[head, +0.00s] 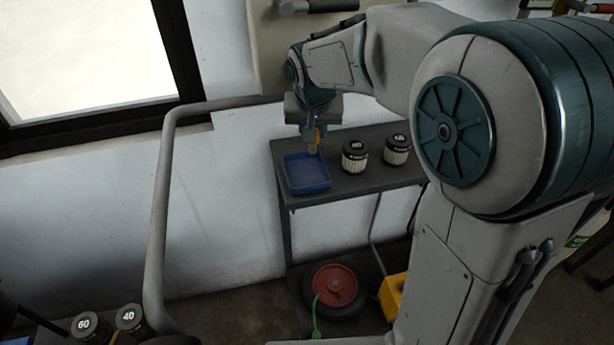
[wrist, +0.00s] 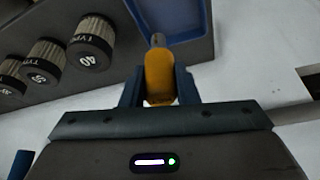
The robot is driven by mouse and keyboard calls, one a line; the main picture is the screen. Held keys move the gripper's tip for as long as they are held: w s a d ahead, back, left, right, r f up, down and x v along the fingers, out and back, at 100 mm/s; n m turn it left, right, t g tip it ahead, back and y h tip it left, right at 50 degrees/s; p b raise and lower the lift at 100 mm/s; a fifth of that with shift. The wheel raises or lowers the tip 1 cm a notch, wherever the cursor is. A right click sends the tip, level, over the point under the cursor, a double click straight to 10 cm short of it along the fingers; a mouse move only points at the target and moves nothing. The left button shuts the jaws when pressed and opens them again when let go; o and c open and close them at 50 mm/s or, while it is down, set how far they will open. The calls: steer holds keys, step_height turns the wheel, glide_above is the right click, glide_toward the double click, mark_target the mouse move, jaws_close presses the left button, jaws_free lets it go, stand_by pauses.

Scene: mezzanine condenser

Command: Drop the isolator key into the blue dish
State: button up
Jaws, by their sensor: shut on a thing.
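My gripper (head: 312,135) is above the blue dish (head: 292,181), near its right back part. In the wrist view, my gripper (wrist: 159,85) is shut on the orange handle of the isolator key (wrist: 158,72). The key's grey metal end points away from the jaws, toward the dish. The blue dish (wrist: 197,14) is partly hidden behind the key in the wrist view. The dish looks empty where its floor shows.
The dark shelf (head: 345,187) bears the dish and two filter canisters (head: 355,156), (head: 397,149) to its right. Several canisters (wrist: 90,43) show in the wrist view. A grey pipe rail (head: 160,210) stands left of the shelf. A red reel (head: 334,286) sits below.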

steer(key=shift+f+b, duration=1)
steer(key=shift+f, duration=0.85)
steer(key=o, duration=1)
steer(key=shift+o, duration=0.2)
steer(key=shift+r, duration=0.1)
steer(key=p+v, duration=0.1)
steer(key=v, duration=1.2)
steer(key=shift+r, duration=0.3)
steer(key=s+d+f+g+p, duration=0.1)
steer(key=s+d+f+p, duration=0.2)
steer(key=s, duration=0.6)
steer(key=s+d+f+p, duration=0.2)
steer(key=s+d+f, duration=0.2)
steer(key=s+d, duration=0.4)
steer(key=shift+s+f+g+p, duration=0.3)
steer(key=shift+s+g+p, duration=0.1)
steer(key=shift+s, duration=0.2)
